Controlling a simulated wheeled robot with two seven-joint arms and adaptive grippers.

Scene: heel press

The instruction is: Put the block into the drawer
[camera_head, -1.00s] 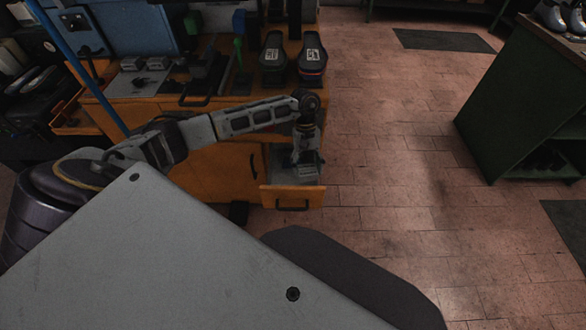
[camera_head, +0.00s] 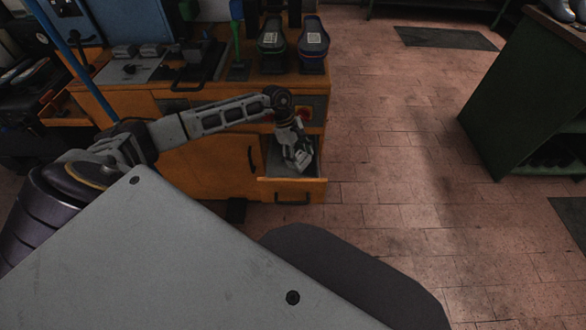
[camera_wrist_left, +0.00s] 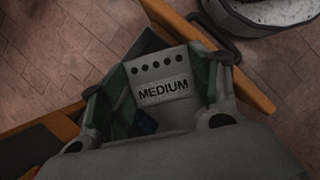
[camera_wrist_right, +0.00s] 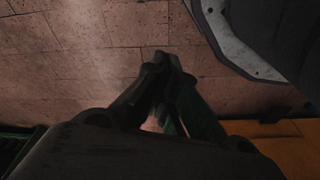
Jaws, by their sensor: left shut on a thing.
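The drawer (camera_head: 293,190) is pulled open at the right end of the orange cabinet; its front panel also shows in the left wrist view (camera_wrist_left: 252,92). My left gripper (camera_head: 300,163) points down over the open drawer. In the left wrist view it is shut on the block (camera_wrist_left: 162,88), a grey piece marked MEDIUM with a row of dark holes, held between green pads. I cannot tell whether the block touches the drawer floor. My right gripper (camera_wrist_right: 166,62) shows only in the right wrist view, its fingertips together with nothing seen between them.
The orange cabinet (camera_head: 212,168) has shoe-shaped pieces, a green one (camera_head: 272,42) and a blue one (camera_head: 313,42), on its top. A dark green bench (camera_head: 520,100) stands at the right. The tiled floor between them is clear.

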